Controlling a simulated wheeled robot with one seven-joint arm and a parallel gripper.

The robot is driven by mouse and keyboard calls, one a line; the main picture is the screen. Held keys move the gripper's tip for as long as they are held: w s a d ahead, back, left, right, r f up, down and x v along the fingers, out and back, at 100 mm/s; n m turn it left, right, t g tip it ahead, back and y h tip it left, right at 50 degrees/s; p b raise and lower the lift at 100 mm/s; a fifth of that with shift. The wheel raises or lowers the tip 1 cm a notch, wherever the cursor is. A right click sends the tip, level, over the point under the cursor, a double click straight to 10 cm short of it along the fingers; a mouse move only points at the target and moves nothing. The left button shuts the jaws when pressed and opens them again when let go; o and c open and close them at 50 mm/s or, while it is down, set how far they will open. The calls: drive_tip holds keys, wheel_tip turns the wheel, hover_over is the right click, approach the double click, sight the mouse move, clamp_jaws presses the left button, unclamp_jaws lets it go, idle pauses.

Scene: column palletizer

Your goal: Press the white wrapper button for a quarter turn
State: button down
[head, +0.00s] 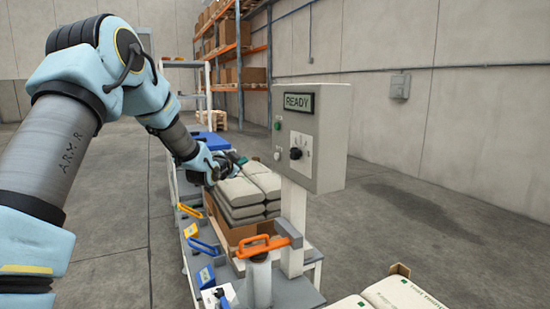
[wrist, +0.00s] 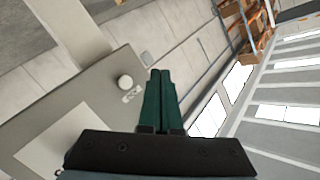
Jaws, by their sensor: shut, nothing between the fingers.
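The white wrapper button (wrist: 125,82) is a round knob on the grey control box (wrist: 40,95) in the wrist view, with a small printed symbol beside it. In the head view the white button (head: 277,155) shows small at the lower left of the control box (head: 333,140), left of a black knob (head: 296,154). My gripper (head: 241,160) is left of the box, above the stacked sacks. Its green fingers (wrist: 160,72) are shut and empty. In the wrist view their tips appear just right of the button; contact is not visible.
The box's display (head: 298,102) reads READY, with a green button (head: 277,125) below it. Grey sacks (head: 245,195) are stacked under my gripper. An orange handle (head: 265,245) stands in front of the post. Shelving (head: 235,55) is at the back.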

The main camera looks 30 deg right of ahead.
sight(277, 157)
drive_tip(key=shift+d, duration=0.15)
drive_tip(key=s+d, duration=0.1)
drive_tip(key=d, duration=0.7)
drive_tip(key=shift+d, duration=0.2)
drive_tip(key=shift+s+d, duration=0.1)
drive_tip(key=shift+d, duration=0.05)
idle(1.8)
drive_tip(key=shift+d, duration=0.25)
